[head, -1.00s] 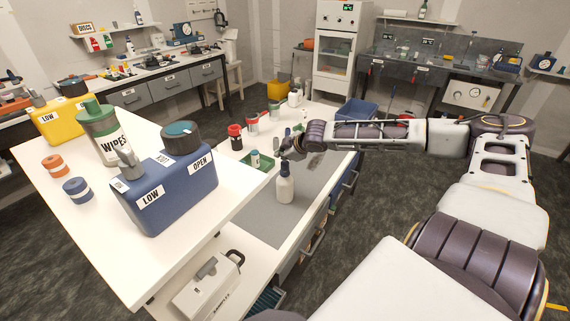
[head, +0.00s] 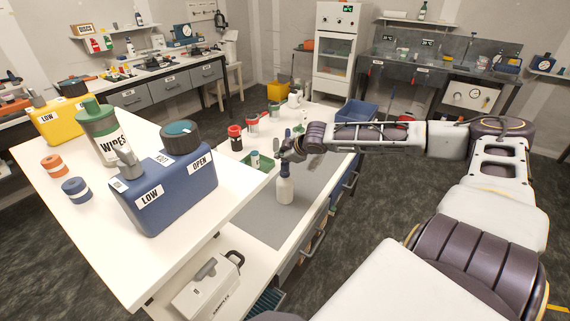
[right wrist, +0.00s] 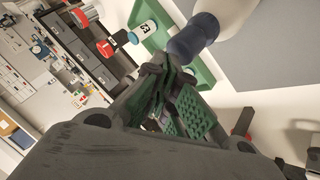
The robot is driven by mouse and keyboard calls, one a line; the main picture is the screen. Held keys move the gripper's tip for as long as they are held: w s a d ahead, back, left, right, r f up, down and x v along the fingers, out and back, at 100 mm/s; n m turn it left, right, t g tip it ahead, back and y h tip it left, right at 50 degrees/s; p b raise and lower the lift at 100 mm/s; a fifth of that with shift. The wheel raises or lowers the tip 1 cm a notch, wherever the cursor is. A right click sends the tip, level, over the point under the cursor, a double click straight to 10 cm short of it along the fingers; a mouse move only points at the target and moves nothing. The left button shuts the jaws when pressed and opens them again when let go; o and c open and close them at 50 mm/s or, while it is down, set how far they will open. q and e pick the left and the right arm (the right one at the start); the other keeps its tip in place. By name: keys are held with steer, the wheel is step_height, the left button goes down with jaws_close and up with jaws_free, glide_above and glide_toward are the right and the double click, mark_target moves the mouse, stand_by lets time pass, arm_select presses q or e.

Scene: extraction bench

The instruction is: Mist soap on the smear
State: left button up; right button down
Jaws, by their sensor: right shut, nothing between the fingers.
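A spray bottle (head: 285,189) with a white body and a dark blue neck stands upright on the grey mat (head: 250,223). My right gripper (head: 286,153) is at the top of the bottle, shut and empty. In the right wrist view the green-padded fingers of the gripper (right wrist: 172,105) are beside the blue neck of the bottle (right wrist: 194,38). I cannot tell whether they touch it. The head of the bottle is partly hidden by the gripper. I cannot make out a smear in either view. My left gripper is not in view.
A green tray (head: 268,167) holding a small white vial (head: 255,160) lies behind the bottle. Red-capped jars (head: 235,138) stand further back. A blue LOW/OPEN container (head: 170,190) and a WIPES tub (head: 108,138) stand on the raised white shelf at left. The front of the mat is clear.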

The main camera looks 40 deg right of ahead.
mark_target(283, 164)
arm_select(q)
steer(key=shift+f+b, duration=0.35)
arm_select(e)
steer(key=shift+f, duration=0.45)
stand_by(0.4)
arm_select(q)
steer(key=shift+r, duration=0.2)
arm_select(e)
steer(key=shift+r, duration=0.15)
arm_select(q)
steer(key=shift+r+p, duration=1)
steer(key=shift+p, duration=0.2)
arm_select(e)
steer(key=shift+r, duration=0.95)
steer(key=shift+r+p, duration=1.4)
steer(key=shift+p, duration=0.1)
steer(key=shift+r+p, duration=0.45)
arm_select(q)
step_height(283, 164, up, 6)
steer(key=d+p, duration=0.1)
steer(key=p, duration=0.1)
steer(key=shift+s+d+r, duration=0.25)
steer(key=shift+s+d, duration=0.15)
arm_select(e)
step_height(283, 164, up, 2)
steer(key=shift+r, duration=0.15)
